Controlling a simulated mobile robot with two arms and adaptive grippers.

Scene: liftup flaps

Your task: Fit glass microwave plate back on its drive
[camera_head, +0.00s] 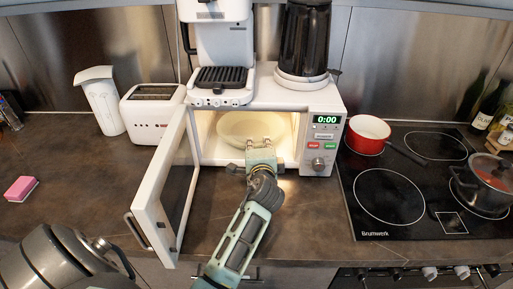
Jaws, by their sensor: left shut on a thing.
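The microwave (210,160) stands on the counter with its door (165,190) swung open to the left and its inside lit. The pale round glass plate (245,122) is inside the cavity. My left gripper (260,143) reaches into the opening from the front and is shut on the near edge of the plate. The drive under the plate is hidden, so I cannot tell whether the plate rests on it. My right gripper is out of view.
A coffee machine (220,45) and a black kettle (303,40) stand on top of the microwave. A toaster (150,108), white jug (98,100) and pink sponge (21,188) are to the left. A hob (392,197) with a red pan (367,134) and a pot (487,183) is to the right.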

